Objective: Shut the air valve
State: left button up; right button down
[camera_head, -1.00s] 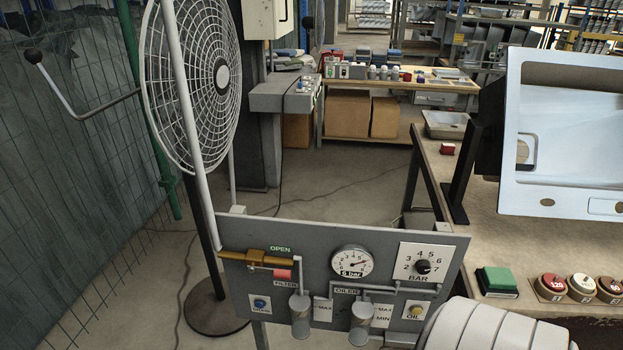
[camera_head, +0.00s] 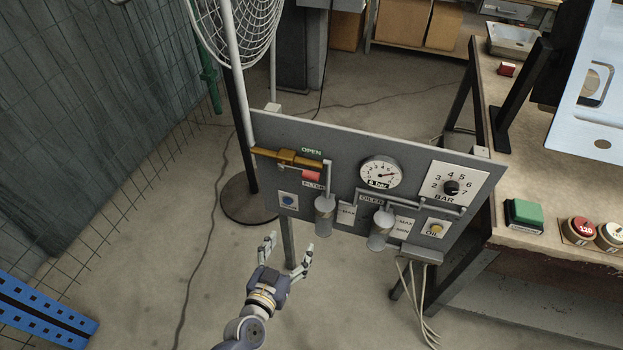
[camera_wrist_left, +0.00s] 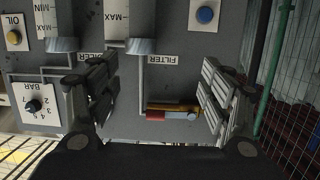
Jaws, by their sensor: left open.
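The air valve (camera_head: 287,158) is a brass-coloured body with a long lever in line with the pipe, at the upper left of a grey panel (camera_head: 335,151). A green OPEN label (camera_head: 311,151) is above it and a red piece (camera_head: 312,175) below its right end. My left gripper (camera_head: 289,246) is open and empty, with its fingers apart, below and in front of the panel's lower left. In the left wrist view, the panel appears upside down and the valve (camera_wrist_left: 175,107) shows between the open fingers (camera_wrist_left: 158,88), apart from them. My right gripper is out of view.
The panel also carries a pressure gauge (camera_head: 380,172), a BAR knob (camera_head: 451,187), filter and oiler cups, and a blue button (camera_head: 288,200). A fan (camera_head: 240,30) stands behind at left. A workbench (camera_head: 515,130) is at right.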

aim_at(309, 179)
pick_arm(q)
notch_tip(309, 179, up, 12)
jog(key=w+d+t, duration=0.2)
jog(key=t, duration=0.1)
jog(key=shift+n, duration=0.3)
jog(key=x, duration=1)
jog(key=shift+w+a+f, duration=0.1)
jog(key=shift+w+f, duration=0.2)
jog(key=shift+f, duration=0.05)
jog(key=shift+r, duration=0.1)
jog(key=c, duration=1.6)
